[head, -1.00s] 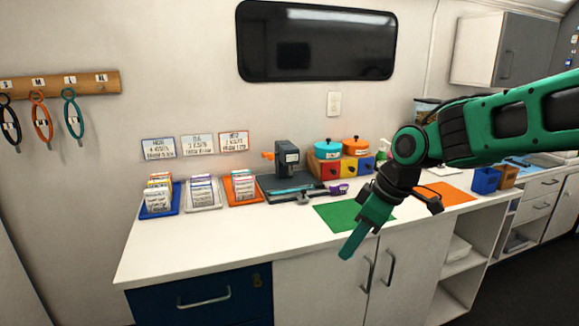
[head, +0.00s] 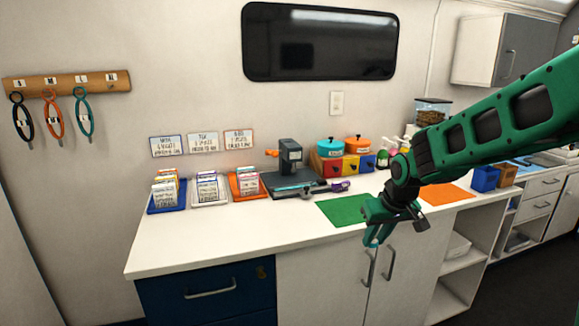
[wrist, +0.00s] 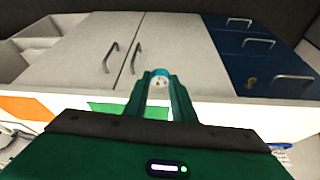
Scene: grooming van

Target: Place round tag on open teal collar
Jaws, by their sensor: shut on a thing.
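My gripper (head: 372,242) is in front of the counter's front edge, pointing down. In the wrist view its teal fingers (wrist: 160,78) are shut on a small round, pale tag (wrist: 160,83) with dark marks. The tag is too small to make out in the head view. A thin teal strip (head: 297,187), which looks like the open teal collar, lies on the counter in front of the grey press (head: 290,156). It is left of and beyond my gripper, well apart from it. A closed teal collar (head: 84,113) hangs on the wall rack.
A green mat (head: 340,209) and an orange mat (head: 447,194) lie on the counter. Trays of cards (head: 167,191) stand at the left. A purple-ended item (head: 337,187) lies by the strip. The front left counter (head: 220,236) is clear.

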